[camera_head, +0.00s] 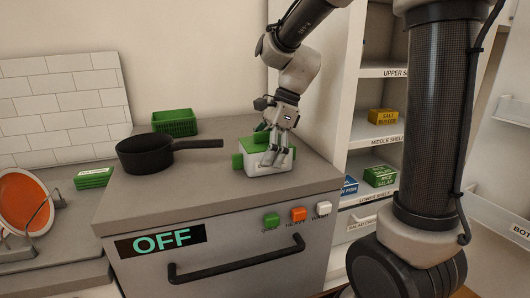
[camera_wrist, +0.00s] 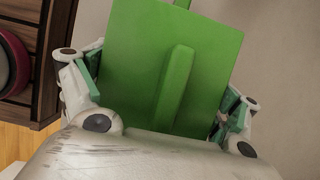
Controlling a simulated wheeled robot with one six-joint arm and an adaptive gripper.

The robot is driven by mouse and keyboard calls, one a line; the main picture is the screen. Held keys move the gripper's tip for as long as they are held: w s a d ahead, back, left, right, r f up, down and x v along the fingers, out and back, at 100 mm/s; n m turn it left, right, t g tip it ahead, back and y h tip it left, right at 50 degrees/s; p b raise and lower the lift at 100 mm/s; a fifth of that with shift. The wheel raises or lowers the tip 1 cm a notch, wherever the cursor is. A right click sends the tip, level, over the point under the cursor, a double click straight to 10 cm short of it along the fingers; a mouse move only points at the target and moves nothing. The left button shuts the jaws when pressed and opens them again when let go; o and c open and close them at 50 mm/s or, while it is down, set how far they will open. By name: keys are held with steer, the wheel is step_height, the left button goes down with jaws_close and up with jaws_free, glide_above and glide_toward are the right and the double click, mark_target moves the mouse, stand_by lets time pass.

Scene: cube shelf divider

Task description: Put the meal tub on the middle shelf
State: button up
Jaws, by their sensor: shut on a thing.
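The meal tub (camera_head: 264,169) is a white tub with a green lid, at the right part of the grey counter top in the head view. My gripper (camera_head: 273,158) comes down over it from above and is shut on it. In the wrist view the green lid (camera_wrist: 135,60) with its raised ridge fills the space between my fingers. I cannot tell whether the tub rests on the counter or hangs just above it. The middle shelf (camera_head: 374,141) is in the white shelf unit to the right, with a yellow salt butter box (camera_head: 382,116) on it.
A black pan (camera_head: 145,154) and a green basket (camera_head: 174,123) stand left of the tub. The lower shelf (camera_head: 362,201) holds a green salad box (camera_head: 380,176) and a blue box (camera_head: 349,185). My arm's dark column partly hides the shelves' right side. The middle shelf looks clear left of the butter.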

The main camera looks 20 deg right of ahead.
steer(key=shift+f, duration=0.1)
steer(key=o, duration=1.2)
steer(key=shift+o, duration=0.2)
steer(key=v, duration=0.7)
steer(key=shift+d, duration=0.1)
steer(key=shift+s+d+r, duration=0.15)
steer(key=shift+d+r, duration=0.05)
steer(key=shift+r, duration=0.2)
steer(key=s+d+f+n+t+h, duration=0.1)
steer(key=s+d+n+t+h, duration=0.1)
steer(key=s+d+n, duration=0.3)
steer(key=s+d+f+n+t+h, duration=0.1)
steer(key=s+d+n, duration=0.5)
steer(key=s+n, duration=0.7)
steer(key=shift+s+d+f+t+h, duration=0.2)
steer(key=shift+s+d+t+h, duration=0.15)
steer(key=shift+t+h, duration=0.35)
